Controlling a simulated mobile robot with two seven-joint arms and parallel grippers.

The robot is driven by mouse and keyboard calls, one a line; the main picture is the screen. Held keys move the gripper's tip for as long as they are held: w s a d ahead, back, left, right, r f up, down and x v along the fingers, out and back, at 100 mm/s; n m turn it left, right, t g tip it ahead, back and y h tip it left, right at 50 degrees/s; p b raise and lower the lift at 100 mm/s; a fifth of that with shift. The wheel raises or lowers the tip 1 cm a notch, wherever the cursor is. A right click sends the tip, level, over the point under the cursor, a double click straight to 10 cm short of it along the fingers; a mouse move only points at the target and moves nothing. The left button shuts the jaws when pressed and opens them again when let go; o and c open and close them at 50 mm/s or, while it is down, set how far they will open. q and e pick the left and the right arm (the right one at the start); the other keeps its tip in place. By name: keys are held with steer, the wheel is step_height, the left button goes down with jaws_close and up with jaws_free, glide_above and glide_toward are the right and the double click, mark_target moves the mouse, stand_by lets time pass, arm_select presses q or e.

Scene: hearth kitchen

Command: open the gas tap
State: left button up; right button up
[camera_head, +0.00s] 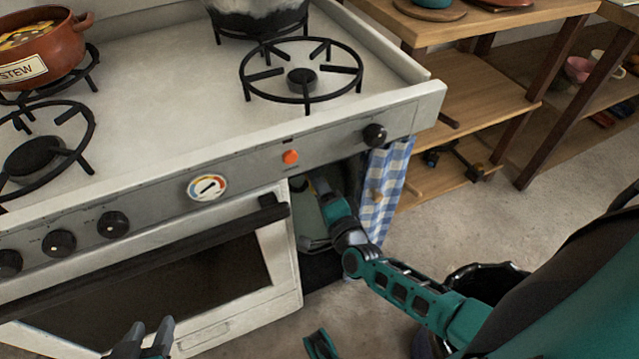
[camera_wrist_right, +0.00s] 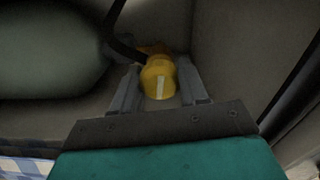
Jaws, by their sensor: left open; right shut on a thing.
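The gas tap (camera_wrist_right: 158,78) is a yellow knob with a pale stripe on its face, in the right wrist view inside the compartment. My right gripper (camera_wrist_right: 160,88) has one finger on each side of it and is shut on it. In the head view my right arm reaches into the open compartment beside the oven, and the right gripper (camera_head: 320,186) is partly hidden there. A grey-green gas cylinder (camera_wrist_right: 48,52) stands left of the tap, with a black hose (camera_wrist_right: 118,38) running towards it. My left gripper (camera_head: 143,338) is open and empty in front of the oven.
The white stove (camera_head: 190,90) carries a stew pot (camera_head: 45,50) and another pot (camera_head: 258,18). A blue checked curtain (camera_head: 384,190) hangs right of the compartment. The oven door (camera_head: 150,290) is shut. A black bin (camera_head: 490,285) stands by my right arm. Wooden shelves (camera_head: 490,95) are at the right.

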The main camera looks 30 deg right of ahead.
steer(key=shift+a+n, duration=0.2)
steer(key=shift+n, duration=0.5)
steer(key=o, duration=0.8)
steer(key=shift+o, duration=1.3)
steer(key=shift+d, duration=0.1)
steer(key=s+p, duration=0.2)
steer(key=s, duration=1.1)
steer(key=shift+a, duration=0.4)
steer(key=shift+w, duration=0.1)
